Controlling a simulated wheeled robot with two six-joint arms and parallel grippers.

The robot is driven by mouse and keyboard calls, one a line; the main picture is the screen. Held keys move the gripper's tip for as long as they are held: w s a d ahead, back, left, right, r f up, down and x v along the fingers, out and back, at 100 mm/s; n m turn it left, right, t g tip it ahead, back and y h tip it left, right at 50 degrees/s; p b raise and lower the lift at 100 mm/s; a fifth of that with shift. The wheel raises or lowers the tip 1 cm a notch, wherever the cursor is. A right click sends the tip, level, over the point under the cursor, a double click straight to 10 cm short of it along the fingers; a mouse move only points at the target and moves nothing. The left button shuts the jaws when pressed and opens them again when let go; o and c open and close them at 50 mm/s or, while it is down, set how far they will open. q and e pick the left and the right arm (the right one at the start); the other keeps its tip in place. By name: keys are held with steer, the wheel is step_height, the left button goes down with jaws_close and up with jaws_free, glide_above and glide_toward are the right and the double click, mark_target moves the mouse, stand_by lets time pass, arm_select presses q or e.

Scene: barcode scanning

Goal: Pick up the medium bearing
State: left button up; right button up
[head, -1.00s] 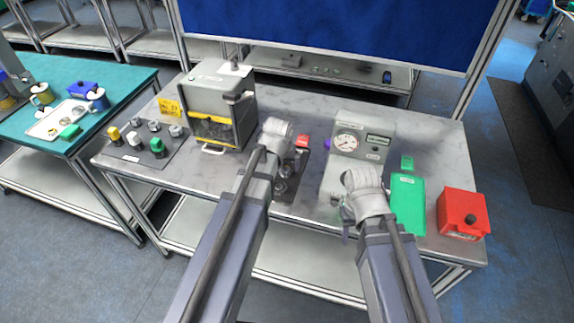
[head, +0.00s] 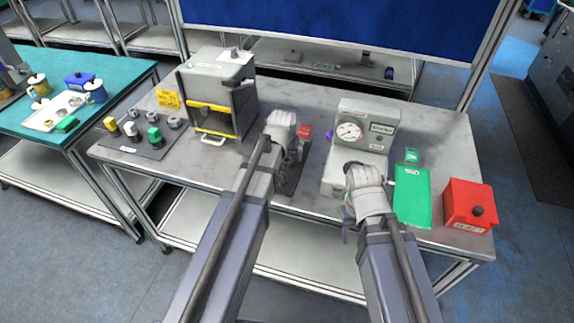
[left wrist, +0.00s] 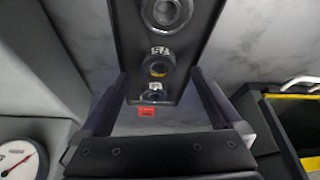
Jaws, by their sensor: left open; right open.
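A dark narrow rack (head: 288,178) lies under my left arm on the grey table. In the left wrist view the rack (left wrist: 122,28) holds several ring bearings in a row. The middle ring, likely the medium bearing (left wrist: 157,63), has a label beside it; another ring (left wrist: 166,12) is at the top and a smaller-looking one (left wrist: 153,90) near the lower end. My left gripper (left wrist: 157,88) is open, its fingers either side of the rack's lower end, with nothing held. In the head view its fingers are mostly hidden. My right gripper (head: 348,215) is open in front of the gauge unit.
A grey machine with yellow trim (head: 215,95) stands left of the rack. The gauge unit (head: 355,145), green tray (head: 411,195) and red box (head: 468,205) stand to the right. A dark mat (head: 140,140) with knobbed parts lies at the left.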

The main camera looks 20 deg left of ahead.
mark_target(287, 159)
arm_select(q)
steer(key=b+x, duration=0.2)
steer(key=x, duration=0.1)
steer(key=shift+w+d+f, duration=0.1)
steer(key=shift+w+f, duration=0.05)
steer(key=shift+f, duration=0.15)
steer(key=shift+r, duration=0.1)
jaws_close()
stand_by(0.5)
